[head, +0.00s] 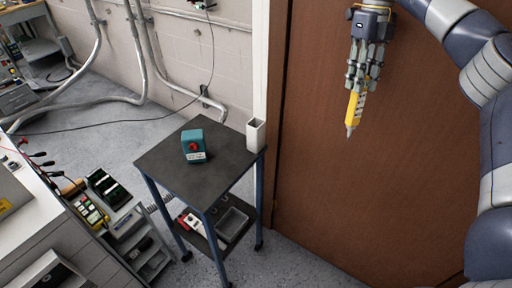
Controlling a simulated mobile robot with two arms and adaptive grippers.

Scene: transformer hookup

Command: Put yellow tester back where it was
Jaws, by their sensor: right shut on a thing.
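The yellow tester (354,106) is a slim yellow stick with a grey pointed tip and a pale label. It hangs tip-down in my right gripper (361,84), which is shut on its upper part. Both are in the upper right of the head view, in front of the brown door and clear of any surface. A small dark-topped cart (180,165) stands to the lower left of them. A white upright open holder (256,135) is at the cart's right rear edge. My left gripper is not in view.
A teal box with a red knob (194,147) sits on the cart top. The lower shelf holds a red-and-white item (193,223) and a grey bin (231,224). A brown door (370,190) fills the right side. A workbench with tools (95,213) stands at lower left.

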